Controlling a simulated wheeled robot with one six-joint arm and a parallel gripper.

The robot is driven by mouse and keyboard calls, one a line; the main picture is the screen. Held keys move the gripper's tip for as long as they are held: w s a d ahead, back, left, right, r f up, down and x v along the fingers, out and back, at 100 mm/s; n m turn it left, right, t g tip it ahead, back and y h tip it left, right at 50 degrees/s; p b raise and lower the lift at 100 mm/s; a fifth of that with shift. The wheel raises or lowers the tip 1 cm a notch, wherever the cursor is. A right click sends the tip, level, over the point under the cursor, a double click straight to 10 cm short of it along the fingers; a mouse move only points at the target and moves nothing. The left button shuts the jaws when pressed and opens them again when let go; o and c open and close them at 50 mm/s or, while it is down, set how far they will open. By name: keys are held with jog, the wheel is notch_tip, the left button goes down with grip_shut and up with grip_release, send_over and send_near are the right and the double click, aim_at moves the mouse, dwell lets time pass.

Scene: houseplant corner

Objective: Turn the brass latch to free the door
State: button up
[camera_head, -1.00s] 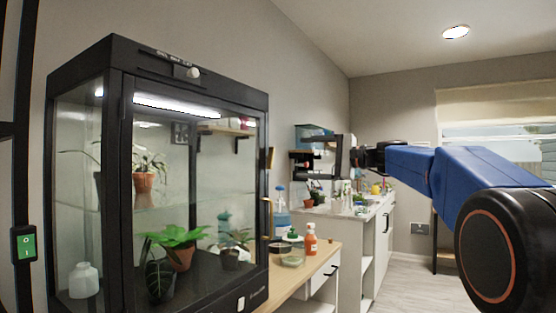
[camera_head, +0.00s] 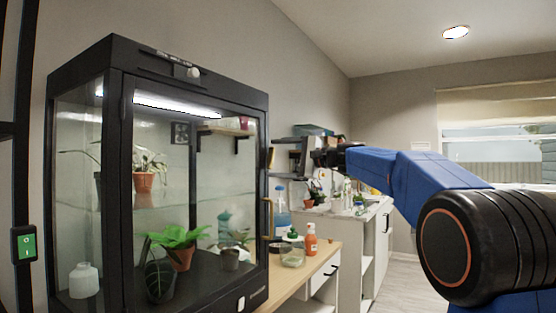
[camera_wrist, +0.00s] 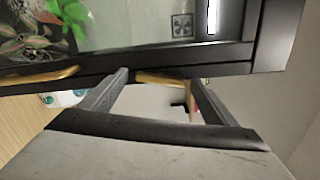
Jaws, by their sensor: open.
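The glass plant cabinet (camera_head: 190,85) has a black-framed door, which looks closed. The brass latch (camera_wrist: 160,79) is a short bar on the door's frame edge, seen in the wrist view. It lies along the frame there, between my fingertips. A longer brass door handle (camera_wrist: 40,77) is to its left in the wrist view, and the handle also shows in the head view (camera_head: 268,218). My gripper (camera_head: 277,157) is open, at the cabinet's right edge at latch height. In the head view the latch is hard to make out beside the fingers. I cannot tell whether they touch it.
Potted plants (camera_head: 180,240) stand inside behind the glass. Below my gripper, a wooden side table (camera_head: 318,262) holds an orange bottle (camera_head: 311,240), a blue-capped bottle (camera_head: 281,205) and a glass dish. A cluttered white counter (camera_head: 350,235) stands behind. The floor at right is clear.

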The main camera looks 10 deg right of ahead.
jog(key=c, duration=1.1)
jog(key=shift+o, duration=0.2)
jog(key=shift+n, duration=1.5)
jog(key=o, duration=1.1)
jog(key=shift+c, duration=0.2)
jog(key=v, duration=1.7)
jog(key=shift+s, duration=0.25)
jog(key=shift+d, duration=0.15)
